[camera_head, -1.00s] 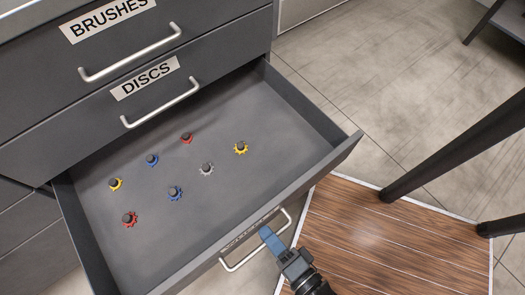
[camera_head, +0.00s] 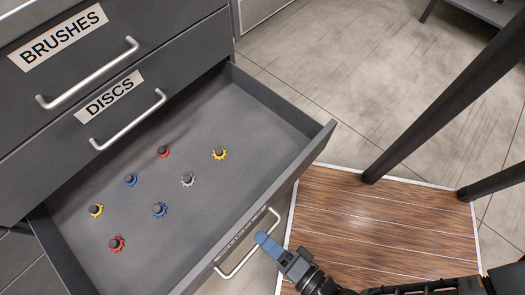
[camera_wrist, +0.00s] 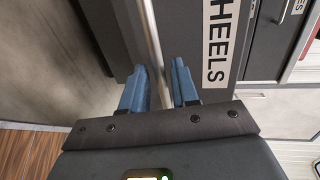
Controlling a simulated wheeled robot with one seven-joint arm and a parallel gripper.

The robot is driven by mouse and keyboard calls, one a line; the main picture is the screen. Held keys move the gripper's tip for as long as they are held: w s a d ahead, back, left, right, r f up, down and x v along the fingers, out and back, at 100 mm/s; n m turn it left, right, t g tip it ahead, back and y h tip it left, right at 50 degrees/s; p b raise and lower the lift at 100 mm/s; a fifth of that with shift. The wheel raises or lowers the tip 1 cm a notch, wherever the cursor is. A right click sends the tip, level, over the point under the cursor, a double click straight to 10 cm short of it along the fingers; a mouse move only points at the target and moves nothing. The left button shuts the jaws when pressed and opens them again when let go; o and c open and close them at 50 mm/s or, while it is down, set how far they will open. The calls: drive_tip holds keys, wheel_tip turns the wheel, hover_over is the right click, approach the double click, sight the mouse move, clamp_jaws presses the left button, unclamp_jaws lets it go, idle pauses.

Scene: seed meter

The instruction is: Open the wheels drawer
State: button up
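The wheels drawer (camera_head: 292,178) is a dark grey drawer standing pulled out below the discs drawer, with several small coloured toothed wheels inside. Its pale bar handle (camera_head: 236,268) is on the front, beside a label seen edge-on. My gripper (camera_head: 262,240) reaches the handle from the right. In the wrist view the blue fingers of my gripper (camera_wrist: 160,85) stand on either side of the handle bar (camera_wrist: 152,45), with gaps showing between them. Part of the label, reading "HEELS" (camera_wrist: 216,42), shows right of the bar.
The closed discs drawer (camera_head: 60,150) and brushes drawer (camera_head: 130,75) are above. Tiled floor (camera_head: 350,60) is open behind.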

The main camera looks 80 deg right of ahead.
drive_tip(key=v, duration=0.6)
drive_tip(key=shift+s, duration=0.15)
drive_tip(key=shift+a, duration=0.1)
drive_tip(key=w+d+r+n+y, duration=0.1)
drive_tip(key=d+r+n+y, duration=0.2)
drive_tip(key=d+r+n, duration=0.35)
drive_tip(key=w+d+r+n+t+y, duration=0.1)
drive_tip(key=w+d+r+n+y, duration=0.15)
drive_tip(key=r+n, duration=0.75)
drive_tip(key=w+d+r+n+y, duration=0.1)
drive_tip(key=d+r+n+y, duration=0.1)
drive_tip(key=d+r+n, duration=0.45)
wheel_tip(320, 180, up, 17)
drive_tip(key=a+n+p, duration=0.1)
drive_tip(key=a+p, duration=0.1)
drive_tip(key=p, duration=1.4)
drive_tip(key=shift+s, duration=0.2)
